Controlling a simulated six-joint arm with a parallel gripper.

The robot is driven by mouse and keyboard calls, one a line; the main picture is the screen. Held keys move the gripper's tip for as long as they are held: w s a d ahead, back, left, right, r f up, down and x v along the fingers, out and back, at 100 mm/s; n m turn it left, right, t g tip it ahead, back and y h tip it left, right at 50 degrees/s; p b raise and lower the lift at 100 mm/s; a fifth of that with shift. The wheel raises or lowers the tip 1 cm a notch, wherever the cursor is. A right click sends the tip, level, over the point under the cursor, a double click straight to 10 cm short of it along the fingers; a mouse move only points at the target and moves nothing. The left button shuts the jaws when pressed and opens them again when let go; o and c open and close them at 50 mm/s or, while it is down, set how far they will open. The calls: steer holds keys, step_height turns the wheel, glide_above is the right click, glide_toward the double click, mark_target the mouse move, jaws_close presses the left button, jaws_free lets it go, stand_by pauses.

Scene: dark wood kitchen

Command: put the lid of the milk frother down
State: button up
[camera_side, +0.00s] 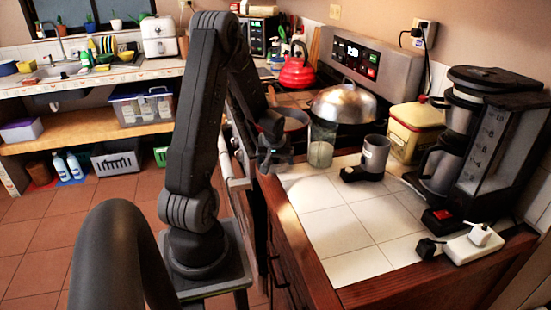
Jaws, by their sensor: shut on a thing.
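The milk frother (373,158) is a small silver cup on a black base. It stands upright on the white tiled counter (335,228), and its top looks open. My gripper (273,156) is to the left of it, low over the counter's left edge near the stove. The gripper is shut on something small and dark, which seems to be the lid. The lid's outline is mostly hidden by the dark fingers, and I cannot tell whether it touches the counter.
A glass jar (320,146) stands between my gripper and the frother. A pan (290,121) and a domed steel cover (344,102) are behind. A yellow tin (414,131), a coffee maker (500,140) and a power strip (470,246) stand right. The front tiles are clear.

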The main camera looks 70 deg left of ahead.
steer(key=o, duration=0.5)
steer(key=shift+f, duration=0.1)
steer(key=shift+o, duration=0.2)
steer(key=d+r+m, duration=0.2)
steer(key=d+r, duration=0.9)
steer(key=r, duration=0.4)
steer(key=s+d+r+m+t+h, duration=0.2)
steer(key=d+m, duration=0.3)
steer(key=d, duration=0.8)
steer(key=s+d+r+m+t+h, duration=0.1)
steer(key=d+m, duration=0.5)
steer(key=d, duration=0.7)
step_height(320, 180, up, 4)
steer(key=s+h, duration=0.1)
steer(key=s, duration=0.1)
steer(key=shift+s+f+t, duration=0.15)
steer(key=shift+s+t, duration=0.25)
